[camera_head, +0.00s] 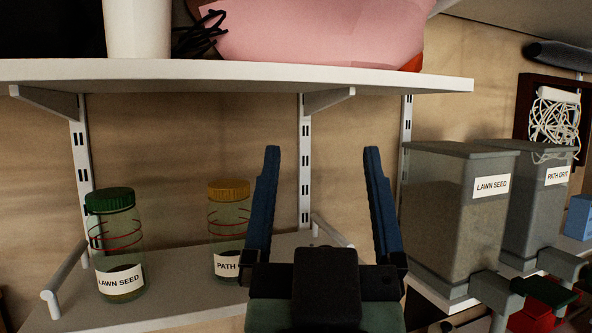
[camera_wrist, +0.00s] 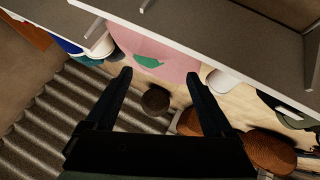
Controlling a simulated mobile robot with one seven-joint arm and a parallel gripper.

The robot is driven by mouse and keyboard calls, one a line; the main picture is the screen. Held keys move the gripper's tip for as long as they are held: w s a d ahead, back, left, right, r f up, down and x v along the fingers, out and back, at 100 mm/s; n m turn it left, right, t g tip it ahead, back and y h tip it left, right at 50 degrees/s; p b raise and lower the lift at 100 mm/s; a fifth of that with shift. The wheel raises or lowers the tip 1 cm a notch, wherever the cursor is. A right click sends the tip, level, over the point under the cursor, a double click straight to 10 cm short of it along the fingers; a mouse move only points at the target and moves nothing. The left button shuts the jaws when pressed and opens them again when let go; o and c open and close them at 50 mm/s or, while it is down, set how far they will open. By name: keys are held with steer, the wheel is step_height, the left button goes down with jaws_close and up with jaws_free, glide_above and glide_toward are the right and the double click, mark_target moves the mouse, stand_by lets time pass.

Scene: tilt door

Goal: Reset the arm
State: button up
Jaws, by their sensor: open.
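My gripper (camera_head: 321,158) is in the lower middle of the head view, its two blue fingers spread wide and pointing up, with nothing between them. It also shows in the wrist view (camera_wrist: 158,82), dark and open. Behind it in the head view is a lower shelf (camera_head: 190,273). A jar with a green lid (camera_head: 117,240), labelled LAWN SEED, stands on the left of this shelf. A jar with a yellow lid (camera_head: 229,225), labelled PATH, stands nearer the gripper, its label partly hidden by it.
An upper shelf (camera_head: 240,75) runs above, carrying a white pot (camera_head: 138,28) and a pink object (camera_head: 305,30). Grey bins, LAWN SEED (camera_head: 455,215) and PATH GRIT (camera_head: 540,205), stand to the right. The wrist view shows a corrugated surface (camera_wrist: 75,115) and brown round objects (camera_wrist: 268,152).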

steer(key=s+a+r+t+y, duration=0.1)
steer(key=s+a+r+t, duration=0.1)
steer(key=s+r, duration=0.2)
step_height(320, 180, up, 2)
steer(key=shift+s+r+n+y, duration=0.2)
steer(key=shift+s+n+y, duration=0.1)
steer(key=shift+s+y, duration=0.1)
